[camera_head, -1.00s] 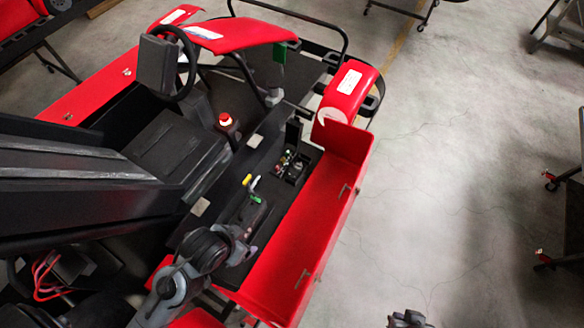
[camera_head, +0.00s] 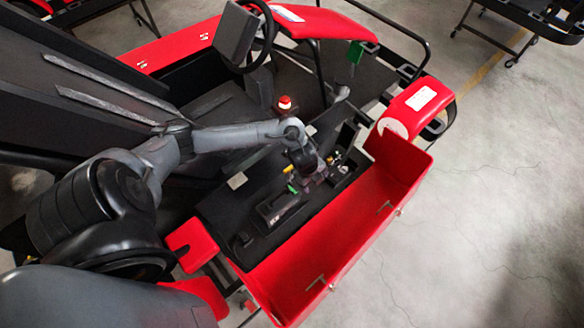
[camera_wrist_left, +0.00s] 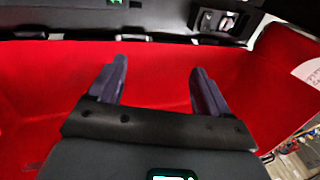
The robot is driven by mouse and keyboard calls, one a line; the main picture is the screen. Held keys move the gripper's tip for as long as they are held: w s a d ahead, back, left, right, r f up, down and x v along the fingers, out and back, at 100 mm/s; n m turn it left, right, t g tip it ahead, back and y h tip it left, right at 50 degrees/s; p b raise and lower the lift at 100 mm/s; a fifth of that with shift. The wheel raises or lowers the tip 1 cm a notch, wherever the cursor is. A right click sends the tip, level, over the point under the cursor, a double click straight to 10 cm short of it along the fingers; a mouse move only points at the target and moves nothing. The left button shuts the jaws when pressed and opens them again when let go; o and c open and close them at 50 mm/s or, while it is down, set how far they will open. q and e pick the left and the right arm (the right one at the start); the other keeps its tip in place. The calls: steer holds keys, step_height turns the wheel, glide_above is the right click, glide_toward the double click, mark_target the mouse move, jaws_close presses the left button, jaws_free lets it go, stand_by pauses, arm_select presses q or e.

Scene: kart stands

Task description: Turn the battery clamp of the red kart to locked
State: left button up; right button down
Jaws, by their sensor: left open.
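The red kart fills the middle of the head view; its long red side box (camera_head: 345,238) lies to the right of a black deck. On the deck are a black block (camera_head: 276,210), a green tab (camera_head: 292,188) and a yellow-tipped lever (camera_head: 288,168). I cannot tell which part is the battery clamp or how it is turned. My left gripper (camera_head: 316,174) is low over the deck, close to these parts, partly hidden by its own wrist. In the left wrist view the gripper (camera_wrist_left: 159,70) is open and empty, its fingers spread before the red box wall (camera_wrist_left: 240,75).
A red button (camera_head: 284,103), the steering wheel (camera_head: 262,30) and a green tab on a post (camera_head: 355,52) stand farther back. A red fender (camera_head: 418,103) bounds the far right corner. The concrete floor (camera_head: 480,210) on the right is clear.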

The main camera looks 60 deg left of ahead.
mark_target(289, 168)
arm_select(q)
steer(key=s+a+r+g, duration=0.1)
steer(key=a, duration=0.5)
steer(key=s+a+r+g, duration=0.2)
steer(key=a, duration=0.5)
steer(key=shift+n+y, duration=0.3)
step_height(289, 168, down, 9)
steer(key=shift+w+d+f, duration=0.15)
steer(key=shift+f, duration=0.8)
